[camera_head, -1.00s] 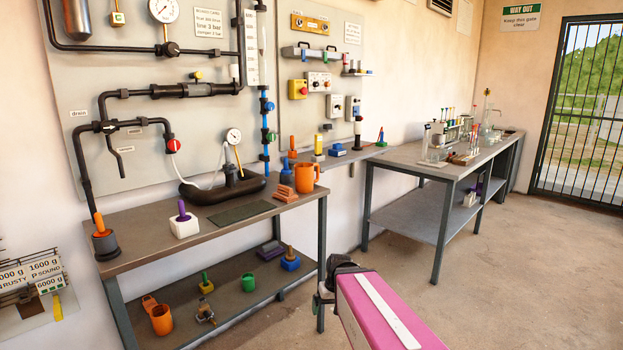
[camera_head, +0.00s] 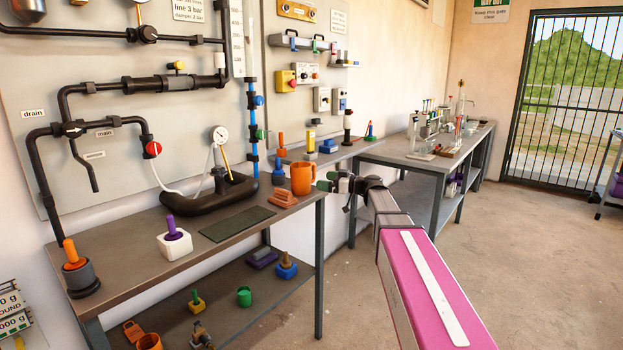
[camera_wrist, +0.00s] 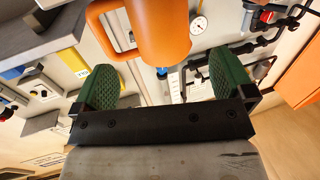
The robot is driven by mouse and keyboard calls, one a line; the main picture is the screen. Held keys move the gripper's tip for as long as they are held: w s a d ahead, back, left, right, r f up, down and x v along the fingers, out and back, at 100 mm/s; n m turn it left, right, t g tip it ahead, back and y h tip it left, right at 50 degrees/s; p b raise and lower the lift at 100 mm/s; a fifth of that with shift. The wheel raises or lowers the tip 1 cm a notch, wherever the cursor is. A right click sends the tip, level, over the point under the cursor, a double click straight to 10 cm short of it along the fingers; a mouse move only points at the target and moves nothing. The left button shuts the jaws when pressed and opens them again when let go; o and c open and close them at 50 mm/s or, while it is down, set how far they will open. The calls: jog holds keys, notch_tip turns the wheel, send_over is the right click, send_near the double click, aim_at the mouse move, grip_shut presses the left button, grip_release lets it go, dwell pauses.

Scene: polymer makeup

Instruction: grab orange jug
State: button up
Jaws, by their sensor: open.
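The orange jug (camera_head: 302,179) stands upright at the right end of the upper bench. My gripper (camera_head: 331,182) is just right of it in the head view, at the bench's edge. In the wrist view the jug (camera_wrist: 160,36) is large at the top middle, its handle to the left. My gripper (camera_wrist: 162,78) is open there, its two green ribbed pads to either side of the jug's near end. The pads do not appear to press on it. Whether the jug reaches between them I cannot tell.
The bench (camera_head: 137,260) also bears orange blocks (camera_head: 283,199) left of the jug and a black base with a gauge (camera_head: 208,199). A second orange vessel (camera_head: 149,342) is on the lower shelf. Open floor (camera_head: 520,240) lies to the right.

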aim_at(310, 177)
jog(key=x, duration=0.4)
jog(key=shift+w+a+r, duration=0.15)
jog(key=shift+w+a, duration=0.1)
jog(key=shift+w, duration=0.05)
jog(key=shift+x, duration=3.05)
jog(key=shift+s, duration=0.1)
jog(key=c, duration=0.8)
